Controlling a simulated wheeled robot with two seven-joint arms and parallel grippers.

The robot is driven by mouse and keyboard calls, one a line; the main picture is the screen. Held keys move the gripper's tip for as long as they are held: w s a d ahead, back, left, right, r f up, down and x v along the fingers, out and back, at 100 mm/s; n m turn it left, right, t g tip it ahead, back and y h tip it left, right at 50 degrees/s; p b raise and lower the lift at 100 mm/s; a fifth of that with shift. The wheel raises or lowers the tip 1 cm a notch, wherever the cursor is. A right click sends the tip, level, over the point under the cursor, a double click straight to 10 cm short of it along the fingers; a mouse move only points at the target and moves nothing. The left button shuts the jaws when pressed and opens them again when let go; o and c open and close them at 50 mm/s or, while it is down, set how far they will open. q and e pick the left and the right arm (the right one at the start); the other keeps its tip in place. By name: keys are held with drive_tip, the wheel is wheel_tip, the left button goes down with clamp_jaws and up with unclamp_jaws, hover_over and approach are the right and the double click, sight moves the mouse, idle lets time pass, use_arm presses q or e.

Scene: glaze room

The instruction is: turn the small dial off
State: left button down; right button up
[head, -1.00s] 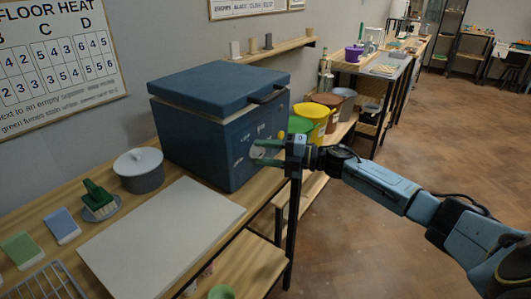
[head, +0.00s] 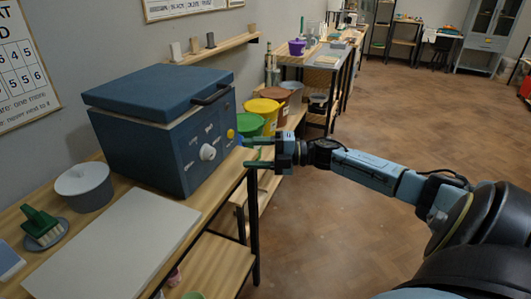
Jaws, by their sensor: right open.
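The blue kiln (head: 140,140) stands on the wooden bench with its lid down. Its front panel carries a large white dial (head: 207,152) and, further right, a smaller round yellow dial (head: 231,134). Small pale labels sit above them, too small to read. My right gripper (head: 250,153) is open and empty, with green fingertips pointing left at the panel. In the picture it is just right of both dials, with a visible gap and touching neither. My left gripper is out of view.
A white board (head: 115,245) lies in front of the kiln, beside a lidded grey pot (head: 84,187) and a green brush (head: 40,222) on a dish. Green (head: 248,124), yellow (head: 262,112) and brown buckets stand behind my right gripper. The floor at right is clear.

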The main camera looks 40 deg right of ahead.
drive_tip(key=shift+v, duration=1.75)
drive_tip(key=s+d+f+m+t+h, duration=0.15)
drive_tip(key=f+m+h, duration=0.3)
drive_tip(key=f, duration=0.45)
drive_tip(key=d+f+m+t+h, duration=0.1)
drive_tip(key=d+f+m+h, duration=0.25)
drive_tip(key=f+m, duration=0.45)
drive_tip(key=s+f+m+g+h, duration=0.2)
drive_tip(key=s+f, duration=0.2)
drive_tip(key=f, duration=0.5)
drive_tip(key=s+f+m+g+h, duration=0.1)
drive_tip(key=s+f+m+h, duration=0.3)
drive_tip(key=f, duration=0.6)
drive_tip(key=s+a+f+m+g, duration=0.1)
drive_tip(key=s+a+f+g, duration=0.2)
drive_tip(key=s+f, duration=0.35)
drive_tip(key=s+a+f+m+g, duration=0.2)
drive_tip(key=s+a+f, duration=0.1)
drive_tip(key=s+f, duration=0.4)
drive_tip(key=s+a+f+m+g, duration=0.1)
drive_tip(key=s+a+f+g, duration=0.2)
drive_tip(key=s+a, duration=0.3)
drive_tip(key=s+a+f+m+g, duration=0.1)
drive_tip(key=s+a+f+g, duration=0.2)
drive_tip(key=s, duration=1.1)
drive_tip(key=a+f, duration=0.1)
drive_tip(key=a, duration=0.1)
drive_tip(key=shift+s+a+m, duration=0.15)
drive_tip(key=shift+a+m, duration=0.2)
drive_tip(key=shift+a, duration=0.05)
